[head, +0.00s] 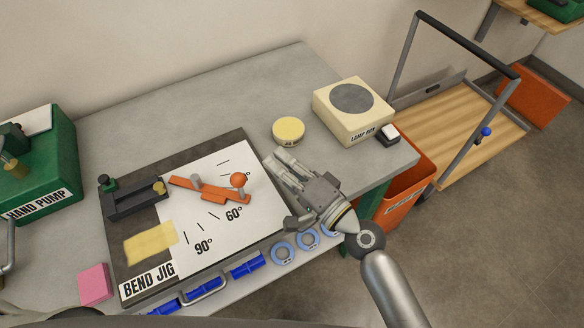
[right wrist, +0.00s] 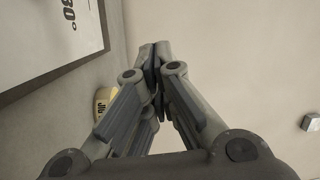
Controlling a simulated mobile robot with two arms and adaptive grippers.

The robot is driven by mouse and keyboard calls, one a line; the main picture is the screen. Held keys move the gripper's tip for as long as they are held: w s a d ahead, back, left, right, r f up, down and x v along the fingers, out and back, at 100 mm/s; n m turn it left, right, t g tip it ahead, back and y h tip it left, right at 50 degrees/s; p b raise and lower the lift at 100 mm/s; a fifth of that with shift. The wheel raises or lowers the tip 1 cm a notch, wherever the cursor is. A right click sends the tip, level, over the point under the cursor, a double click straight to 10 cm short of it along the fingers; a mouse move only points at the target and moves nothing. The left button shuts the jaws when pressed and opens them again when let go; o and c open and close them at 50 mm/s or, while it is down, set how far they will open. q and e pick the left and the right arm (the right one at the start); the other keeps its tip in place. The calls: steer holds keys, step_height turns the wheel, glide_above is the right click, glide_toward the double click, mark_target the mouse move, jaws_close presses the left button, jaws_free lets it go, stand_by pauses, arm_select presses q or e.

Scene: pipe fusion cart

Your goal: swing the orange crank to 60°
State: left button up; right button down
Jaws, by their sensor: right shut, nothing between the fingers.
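The orange crank (head: 212,190) lies across the white dial plate of the bend jig (head: 150,271), with a round orange knob (head: 238,180) standing near its right end. In the right wrist view the closed fingers (right wrist: 157,52) meet, with a "30°" label at upper left; the crank is not seen there. My left gripper is not in view.
A yellow-lidded tin (head: 289,130) stands just beyond my right fingertips, with a cream lamp box (head: 353,110) behind. Blue rings (head: 283,253) and blue clamps (head: 247,265) line the near edge. A green hand pump (head: 45,165) stands left. The back of the table is clear.

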steer(key=x, duration=0.4)
steer(key=shift+s+a+r+p, duration=0.1)
steer(key=shift+p, duration=0.3)
steer(key=s, duration=0.2)
steer(key=s+a+f, duration=0.1)
steer(key=shift+s, duration=0.4)
steer(key=shift+f, duration=0.1)
steer(key=shift+a, duration=0.1)
